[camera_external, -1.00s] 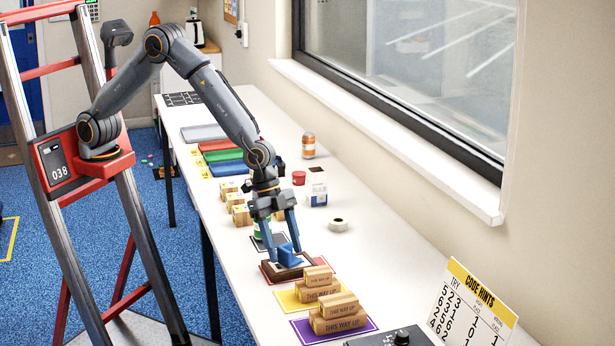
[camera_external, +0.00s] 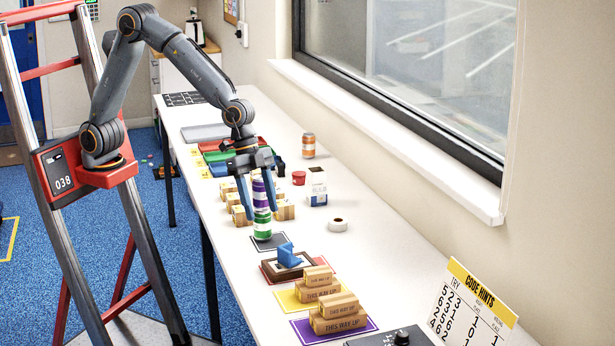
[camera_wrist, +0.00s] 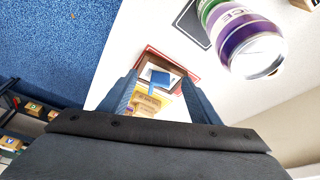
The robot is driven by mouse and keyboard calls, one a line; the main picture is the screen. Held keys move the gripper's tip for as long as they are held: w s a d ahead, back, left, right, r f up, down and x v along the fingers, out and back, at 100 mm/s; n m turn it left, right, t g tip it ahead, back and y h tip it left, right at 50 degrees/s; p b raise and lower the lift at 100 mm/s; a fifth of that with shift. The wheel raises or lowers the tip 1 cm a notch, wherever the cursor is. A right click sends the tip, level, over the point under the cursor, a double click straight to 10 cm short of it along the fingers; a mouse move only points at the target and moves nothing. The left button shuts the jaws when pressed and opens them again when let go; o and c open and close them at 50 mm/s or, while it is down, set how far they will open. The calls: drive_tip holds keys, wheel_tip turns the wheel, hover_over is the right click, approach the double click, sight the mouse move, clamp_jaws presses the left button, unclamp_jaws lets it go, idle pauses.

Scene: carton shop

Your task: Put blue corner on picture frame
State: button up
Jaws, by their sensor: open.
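The blue corner (camera_external: 289,256) sits on the picture frame (camera_external: 270,270), a dark brown frame lying on a red-edged mat. In the wrist view the blue corner (camera_wrist: 160,78) shows between my fingers, some way off, at the picture frame (camera_wrist: 149,58). My gripper (camera_external: 258,208) is open and empty, raised behind the frame and apart from it. In the external view its fingers are around or in front of the stacked purple and green cans; I cannot tell if they touch. Exactly how the corner seats on the frame is too small to tell.
A purple can (camera_external: 260,192) stands on a green can (camera_external: 262,224) on a dark mat, close to my gripper. Wooden blocks (camera_external: 318,292) stand on yellow and purple mats in front. A tape roll (camera_external: 338,225) and a white box (camera_external: 317,187) stand to the right.

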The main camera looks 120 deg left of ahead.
drive_tip(key=s+a+f+n+g, duration=0.1)
drive_tip(key=s+f, duration=0.1)
drive_tip(key=s, duration=0.7)
drive_tip(key=s+f+n+g+y, duration=0.1)
drive_tip(key=s+f, duration=0.1)
drive_tip(key=s, duration=0.8)
drive_tip(key=s+a+f+n+g, duration=0.1)
drive_tip(key=s+f, duration=0.1)
drive_tip(key=s, duration=0.8)
drive_tip(key=shift+a+f+n, duration=0.25)
drive_tip(key=shift+a+n, duration=0.05)
drive_tip(key=shift+n, duration=0.1)
